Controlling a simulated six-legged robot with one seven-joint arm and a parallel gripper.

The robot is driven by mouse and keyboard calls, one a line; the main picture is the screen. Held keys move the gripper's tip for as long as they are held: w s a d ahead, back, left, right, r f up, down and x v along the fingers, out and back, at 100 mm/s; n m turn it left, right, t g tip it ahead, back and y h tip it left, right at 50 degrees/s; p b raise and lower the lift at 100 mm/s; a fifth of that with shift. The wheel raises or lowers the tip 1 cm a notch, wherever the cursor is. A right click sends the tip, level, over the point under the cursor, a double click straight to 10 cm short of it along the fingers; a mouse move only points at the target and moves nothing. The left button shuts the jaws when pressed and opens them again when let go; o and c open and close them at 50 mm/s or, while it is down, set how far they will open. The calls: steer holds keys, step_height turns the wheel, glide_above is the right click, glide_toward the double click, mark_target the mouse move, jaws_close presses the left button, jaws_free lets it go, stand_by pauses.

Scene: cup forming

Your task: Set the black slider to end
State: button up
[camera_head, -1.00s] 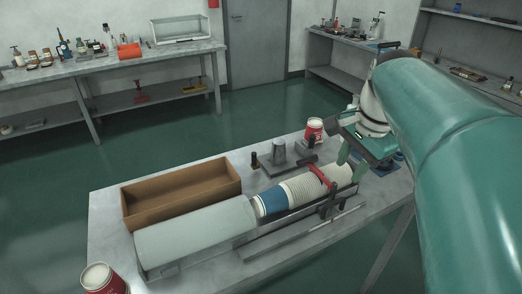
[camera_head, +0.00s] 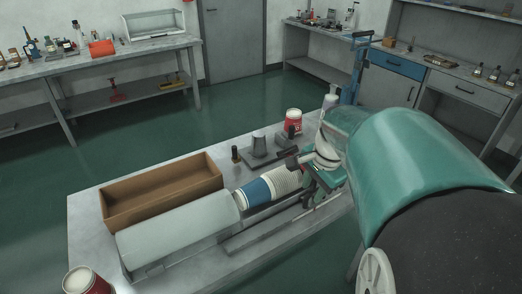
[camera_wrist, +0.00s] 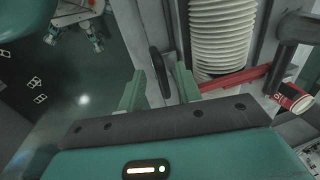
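The black slider, seen as an upright black handle (camera_wrist: 160,72), shows in the wrist view beside the stack of ribbed white cups (camera_wrist: 222,35). My gripper (camera_wrist: 160,88) is open, with one green finger on each side of the handle's lower part. A gap shows on both sides, so it does not look gripped. In the head view my gripper (camera_head: 312,196) is at the right end of the cup stack (camera_head: 285,181), low over the rail (camera_head: 262,229). My arm and gripper hide the slider there.
A red bar (camera_wrist: 236,79) crosses close to the right finger. A brown open box (camera_head: 163,191) and a grey rounded cover (camera_head: 178,230) fill the table's left.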

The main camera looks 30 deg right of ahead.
steer(key=shift+d+f, duration=0.1)
steer(key=shift+f, duration=0.25)
steer(key=shift+w, duration=0.1)
jaws_close()
